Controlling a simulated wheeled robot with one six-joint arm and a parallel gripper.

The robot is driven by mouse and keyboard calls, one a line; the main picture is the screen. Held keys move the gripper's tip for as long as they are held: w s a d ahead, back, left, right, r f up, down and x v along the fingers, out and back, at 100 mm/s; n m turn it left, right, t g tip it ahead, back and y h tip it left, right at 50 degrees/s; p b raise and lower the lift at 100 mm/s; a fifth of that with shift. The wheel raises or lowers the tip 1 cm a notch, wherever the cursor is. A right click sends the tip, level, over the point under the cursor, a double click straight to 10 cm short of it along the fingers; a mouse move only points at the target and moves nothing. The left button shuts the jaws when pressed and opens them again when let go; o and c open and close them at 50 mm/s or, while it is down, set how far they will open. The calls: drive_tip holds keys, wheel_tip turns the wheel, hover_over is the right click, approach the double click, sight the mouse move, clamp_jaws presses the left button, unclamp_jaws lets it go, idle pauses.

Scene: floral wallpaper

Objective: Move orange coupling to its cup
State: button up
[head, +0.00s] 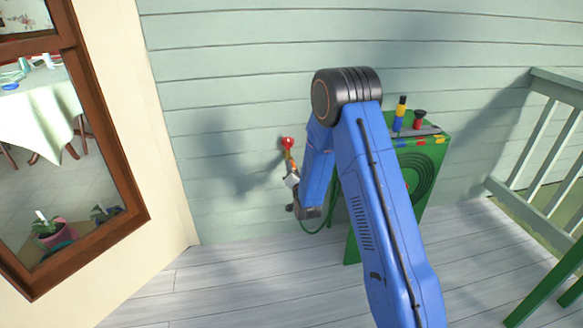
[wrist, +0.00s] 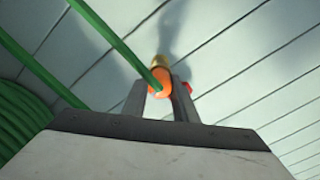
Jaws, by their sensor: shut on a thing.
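The orange coupling (wrist: 160,85) shows between my two fingers in the wrist view, with a green hose (wrist: 115,45) running up to it. My gripper (wrist: 158,102) is shut on it. A brass piece (wrist: 158,62) lies just beyond the coupling; I cannot tell if they are joined. In the head view my gripper (head: 291,180) is near the wall, just below a red-topped tap (head: 287,143). The coupling's cup cannot be picked out; small coloured marks line the front edge of a grey shelf (head: 425,131) at the right.
The shelf tops a green hose reel stand (head: 430,160) at right, partly behind my arm. A yellow-and-blue piece (head: 399,113) and a black-and-red piece (head: 419,119) stand on it. A railing (head: 545,150) is far right; a window (head: 60,150) is left. The deck at left is clear.

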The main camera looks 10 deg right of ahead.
drive_tip(key=shift+s, duration=0.15)
idle(0.3)
drive_tip(key=shift+s, duration=2.15)
